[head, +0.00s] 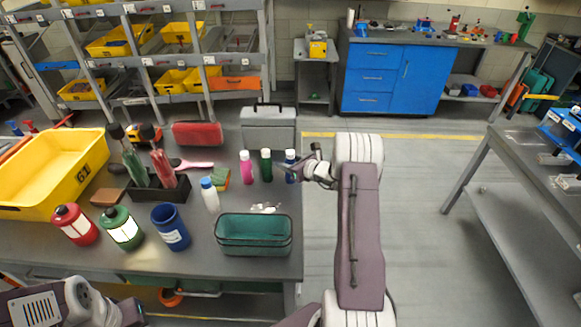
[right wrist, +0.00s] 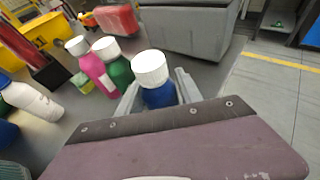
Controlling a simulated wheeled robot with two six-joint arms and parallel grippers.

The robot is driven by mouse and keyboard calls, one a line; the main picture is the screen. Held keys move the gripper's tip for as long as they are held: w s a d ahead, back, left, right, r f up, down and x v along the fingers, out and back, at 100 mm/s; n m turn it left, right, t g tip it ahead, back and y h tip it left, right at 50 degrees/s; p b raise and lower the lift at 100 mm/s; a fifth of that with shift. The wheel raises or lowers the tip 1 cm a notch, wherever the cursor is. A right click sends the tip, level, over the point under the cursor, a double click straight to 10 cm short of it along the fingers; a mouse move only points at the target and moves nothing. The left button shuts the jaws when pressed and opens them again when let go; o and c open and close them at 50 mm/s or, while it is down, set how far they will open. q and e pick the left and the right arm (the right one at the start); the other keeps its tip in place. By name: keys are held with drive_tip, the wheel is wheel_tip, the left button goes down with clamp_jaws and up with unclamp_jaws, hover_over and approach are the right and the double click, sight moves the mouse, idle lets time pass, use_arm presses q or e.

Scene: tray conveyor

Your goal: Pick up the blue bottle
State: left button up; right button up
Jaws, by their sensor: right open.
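The blue bottle (head: 290,170) with a white cap stands upright near the right edge of the table. In the right wrist view the blue bottle (right wrist: 157,92) stands between the two open fingers, with its lower part hidden by my gripper. My right gripper (head: 303,171) is open at the bottle, reaching in from the right; I cannot tell whether the fingers touch it. In the right wrist view my right gripper (right wrist: 160,97) has a finger on each side of the bottle. My left arm shows at the lower left, but its fingers are not visible.
A green bottle (head: 266,166) and a pink bottle (head: 246,168) stand just left of the blue bottle. A grey toolbox (head: 268,128) stands behind, and a teal bin (head: 253,247) in front. A white bottle (head: 210,197) and blue canister (head: 171,228) stand further left.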

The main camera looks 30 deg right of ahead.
drive_tip(key=shift+w+a+f, duration=0.1)
drive_tip(key=shift+w+f, duration=0.2)
drive_tip(key=shift+w, duration=0.3)
drive_tip(key=shift+s, duration=0.1)
clamp_jaws()
drive_tip(key=shift+r, duration=0.5)
drive_tip(key=s+d+r, duration=0.6)
drive_tip(key=d+r, duration=0.4)
